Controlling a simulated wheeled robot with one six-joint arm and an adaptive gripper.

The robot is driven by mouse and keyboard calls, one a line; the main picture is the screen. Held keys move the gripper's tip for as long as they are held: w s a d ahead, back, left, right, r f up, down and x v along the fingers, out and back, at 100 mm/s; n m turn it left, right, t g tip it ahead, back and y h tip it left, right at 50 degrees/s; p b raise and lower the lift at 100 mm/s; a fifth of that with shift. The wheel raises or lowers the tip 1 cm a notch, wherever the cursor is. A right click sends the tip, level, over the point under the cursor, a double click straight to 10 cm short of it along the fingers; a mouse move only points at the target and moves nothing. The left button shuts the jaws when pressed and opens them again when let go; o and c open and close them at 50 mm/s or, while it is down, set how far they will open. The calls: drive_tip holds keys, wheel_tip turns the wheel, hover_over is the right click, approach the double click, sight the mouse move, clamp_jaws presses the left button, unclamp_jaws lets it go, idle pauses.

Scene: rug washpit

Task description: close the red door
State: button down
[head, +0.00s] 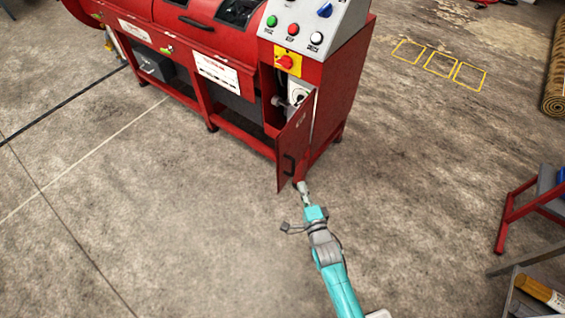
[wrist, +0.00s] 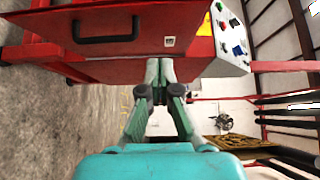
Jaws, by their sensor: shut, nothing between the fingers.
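The red door (head: 296,148) is a narrow panel on the right end of a red machine. It stands swung open, with the inside of the compartment (head: 290,97) showing above and behind it. Its black bar handle (head: 289,163) is near the door's outer edge. My gripper (head: 303,186) is shut and empty, by the door's lower part, to the right of the handle. In the wrist view, the fingertips of my gripper (wrist: 160,62) are together near a red panel with a black handle (wrist: 105,30). I cannot tell whether they touch it.
The red machine (head: 207,40) has a sloped control panel (head: 312,25) with buttons above the compartment. A red-framed stand (head: 515,215) is at the right, and a rolled rug (head: 555,85) at the far right. The concrete floor around the door is mostly clear.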

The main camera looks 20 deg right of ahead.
approach(281, 152)
drive_tip(key=w+d, duration=0.3)
drive_tip(key=w, duration=0.1)
drive_tip(key=shift+w+a+r, duration=0.1)
drive_tip(key=shift+w+a, duration=0.4)
drive_tip(key=shift+a, duration=0.2)
drive_tip(key=shift+w+a+r, duration=0.1)
drive_tip(key=shift+w+a, duration=0.45)
drive_tip(key=shift+a, duration=0.15)
drive_tip(key=shift+w, duration=0.1)
